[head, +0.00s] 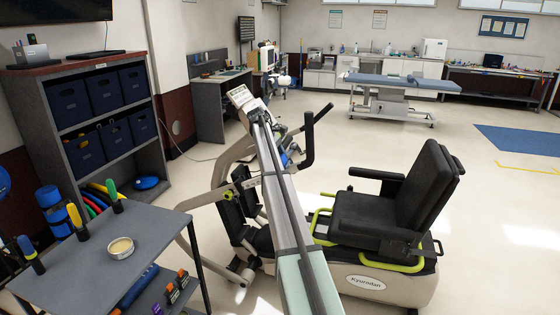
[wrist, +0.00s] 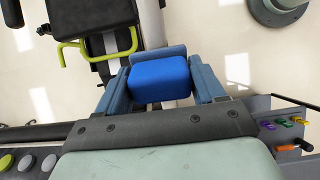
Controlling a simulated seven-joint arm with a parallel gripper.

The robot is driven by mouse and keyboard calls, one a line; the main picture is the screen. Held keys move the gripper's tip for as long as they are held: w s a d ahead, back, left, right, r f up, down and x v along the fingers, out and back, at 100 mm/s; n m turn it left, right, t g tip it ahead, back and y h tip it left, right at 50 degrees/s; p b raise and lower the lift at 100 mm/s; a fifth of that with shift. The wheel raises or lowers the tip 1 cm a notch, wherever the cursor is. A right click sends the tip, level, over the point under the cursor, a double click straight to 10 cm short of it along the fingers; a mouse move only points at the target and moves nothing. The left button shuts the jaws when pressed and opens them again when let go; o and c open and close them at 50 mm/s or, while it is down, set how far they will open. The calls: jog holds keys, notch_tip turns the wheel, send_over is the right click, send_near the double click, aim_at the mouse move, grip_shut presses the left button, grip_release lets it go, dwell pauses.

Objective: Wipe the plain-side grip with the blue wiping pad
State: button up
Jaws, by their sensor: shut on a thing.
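The blue wiping pad (wrist: 160,80) sits between the fingers of my gripper (wrist: 160,92) in the wrist view, and the fingers are shut on it. In the head view my gripper (head: 291,156) is mostly behind my own arm, just left of a black upright grip (head: 308,146) of the stepper. A little blue of the pad shows there; I cannot tell whether it touches the grip. A second dark handle bar (head: 322,113) slants up to the right. Neither grip shows a clear marking, so I cannot tell which is the plain side. No grip shows in the wrist view.
The stepper's black seat (head: 393,205) stands right of my arm, with its console (head: 241,97) behind. A grey cart (head: 75,262) with a round tin (head: 121,247) and upright-handled tools is at lower left. Open floor lies beyond the seat.

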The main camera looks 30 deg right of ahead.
jog(key=shift+w+a+f, duration=0.7)
jog(key=shift+w+a, duration=0.25)
jog(key=shift+f, duration=0.1)
jog(key=shift+w+a+f, duration=0.65)
jog(key=shift+w+a, duration=0.25)
jog(key=shift+w+a+f, duration=0.3)
jog(key=shift+w+a, duration=0.05)
jog(key=shift+w, duration=0.05)
jog(key=shift+s, duration=0.1)
jog(key=shift+s+d+r, duration=0.75)
jog(key=shift+s+d, duration=0.15)
jog(key=shift+d, duration=0.05)
jog(key=shift+s+d+r, duration=0.75)
jog(key=shift+s+d, duration=0.15)
